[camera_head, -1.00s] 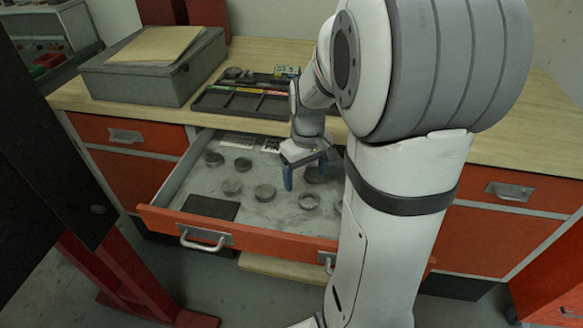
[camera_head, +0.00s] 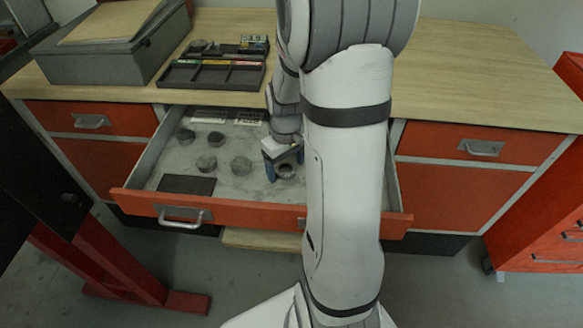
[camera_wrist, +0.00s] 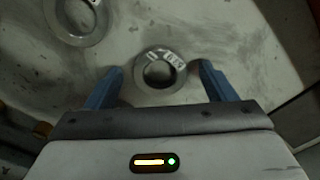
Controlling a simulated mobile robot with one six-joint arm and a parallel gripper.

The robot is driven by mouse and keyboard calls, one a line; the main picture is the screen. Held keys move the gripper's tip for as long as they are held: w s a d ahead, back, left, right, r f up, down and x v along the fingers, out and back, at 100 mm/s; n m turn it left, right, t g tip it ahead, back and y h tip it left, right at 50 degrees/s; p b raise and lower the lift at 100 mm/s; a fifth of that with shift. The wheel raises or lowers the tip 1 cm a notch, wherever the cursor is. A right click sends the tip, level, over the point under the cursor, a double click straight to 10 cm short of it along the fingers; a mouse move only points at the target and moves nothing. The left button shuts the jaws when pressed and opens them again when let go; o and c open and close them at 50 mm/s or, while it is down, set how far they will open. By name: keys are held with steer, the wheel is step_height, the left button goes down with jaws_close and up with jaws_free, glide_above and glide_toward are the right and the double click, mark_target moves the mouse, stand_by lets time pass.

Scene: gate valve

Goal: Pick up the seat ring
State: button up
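My gripper (camera_head: 283,166) is open and empty, pointing down into the open drawer (camera_head: 236,214). In the wrist view my gripper (camera_wrist: 160,67) has its two blue fingers apart, one on each side of a grey metal ring (camera_wrist: 140,73). This ring has a dark round hole and a printed marking on its upper face that I cannot read fully. It lies flat on the drawer floor, and neither finger visibly touches it. The same ring (camera_head: 287,177) shows between the fingers in the head view, partly hidden by my gripper and arm. The height gap is unclear.
A second, larger-looking ring (camera_wrist: 76,41) lies at upper left in the wrist view. Several round parts, such as one dark disc (camera_head: 240,165), lie left in the drawer. A dark mat (camera_head: 187,184) is near its front. A black tray (camera_head: 212,75) and grey box (camera_head: 112,57) stand on the worktop.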

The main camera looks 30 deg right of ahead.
steer(key=c, duration=1.2)
steer(key=shift+o, duration=0.2)
